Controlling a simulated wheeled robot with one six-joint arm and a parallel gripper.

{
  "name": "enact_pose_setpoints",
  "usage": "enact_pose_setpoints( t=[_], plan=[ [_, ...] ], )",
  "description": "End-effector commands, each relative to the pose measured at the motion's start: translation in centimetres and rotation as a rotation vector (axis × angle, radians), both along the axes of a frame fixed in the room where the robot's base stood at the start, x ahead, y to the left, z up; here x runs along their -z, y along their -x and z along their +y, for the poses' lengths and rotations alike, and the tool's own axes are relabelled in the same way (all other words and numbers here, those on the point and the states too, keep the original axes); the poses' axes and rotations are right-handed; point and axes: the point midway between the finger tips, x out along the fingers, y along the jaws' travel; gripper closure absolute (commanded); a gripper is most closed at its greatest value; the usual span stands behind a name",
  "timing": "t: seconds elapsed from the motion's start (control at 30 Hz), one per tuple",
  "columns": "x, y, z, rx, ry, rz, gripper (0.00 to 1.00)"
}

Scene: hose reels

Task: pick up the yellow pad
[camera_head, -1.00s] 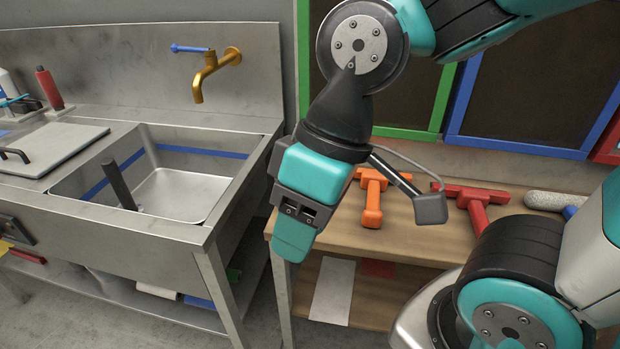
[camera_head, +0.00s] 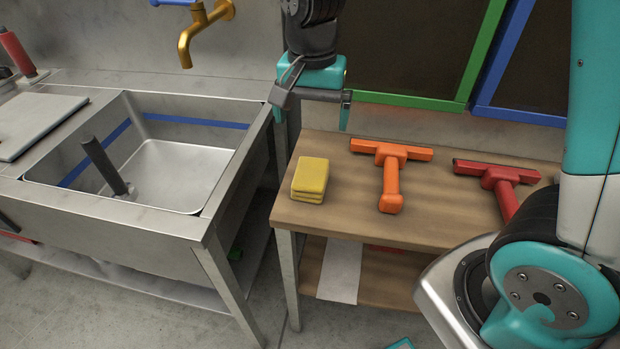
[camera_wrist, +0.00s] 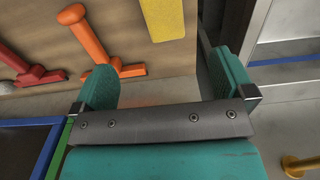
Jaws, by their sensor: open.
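The yellow pad (camera_head: 310,179) lies near the left front corner of the wooden table in the head view. It looks like a small stack of layers. In the wrist view the yellow pad (camera_wrist: 162,18) shows at the top, partly cut off by the frame edge. My gripper (camera_head: 328,118) hangs above the table's back left edge, behind the pad and apart from it. In the wrist view my gripper (camera_wrist: 165,85) has its two teal fingers spread wide with nothing between them.
On the wooden table (camera_head: 440,225), an orange T-shaped tool (camera_head: 390,175) lies right of the pad, and a red one (camera_head: 500,180) lies farther right. A steel sink (camera_head: 165,210) with a brass tap (camera_head: 200,35) stands left. Framed panels (camera_head: 430,50) rise behind the table.

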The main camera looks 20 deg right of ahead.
Motion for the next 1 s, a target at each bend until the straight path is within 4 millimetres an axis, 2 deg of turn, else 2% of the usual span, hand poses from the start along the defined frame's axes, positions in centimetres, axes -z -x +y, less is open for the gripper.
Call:
enact_pose_setpoints(
  t=[0.03, 0.2, 0.4, 0.67, 0.9, 1.0],
  plan=[
    [1.3, 0.1, 0.0, -0.001, 0.002, 0.006, 0.0],
    [5.3, 0.2, 0.0, -0.005, 0.001, 0.007, 0.0],
    [9.0, 0.2, 0.1, -0.007, -0.001, 0.004, 0.0],
    [11.0, 0.2, 0.2, -0.008, -0.001, 0.003, 0.0],
    [14.6, 0.2, 0.6, -0.008, -0.001, 0.004, 0.0],
    [15.3, 0.1, 0.6, -0.009, -0.002, 0.001, 0.0]
  ],
)
